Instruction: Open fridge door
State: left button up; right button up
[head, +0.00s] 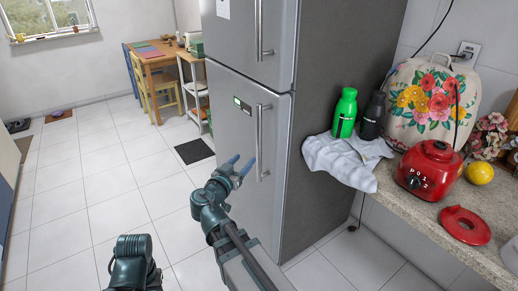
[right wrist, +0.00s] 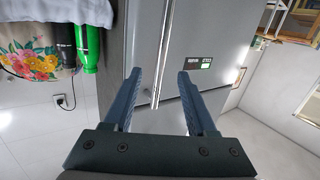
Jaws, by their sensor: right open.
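The grey fridge (head: 235,60) stands in the middle of the head view with two doors, both looking closed. The lower door (head: 225,150) has a small lit display (head: 242,105) and a vertical bar handle (head: 260,140). The upper door has its own bar handle (head: 259,28). My right gripper (head: 241,168) is open and empty, just left of the lower handle's bottom part. In the right wrist view, a silver bar handle (right wrist: 164,55) shows in line with the gap between the spread fingers (right wrist: 158,75); the depth between them is unclear. My left gripper is out of view.
White floor (head: 110,190) left of the fridge is mostly clear; a dark mat (head: 194,151) lies there.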

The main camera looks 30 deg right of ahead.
aim_at(258, 138)
jog(key=shift+t+h, duration=0.3)
jog(key=shift+t, duration=0.1)
jog(key=x, duration=1)
jog(key=r+x, duration=0.1)
jog(key=x, duration=0.3)
jog(key=shift+w+d, duration=0.2)
jog(key=shift+w, duration=0.15)
grip_shut()
dwell(0.7)
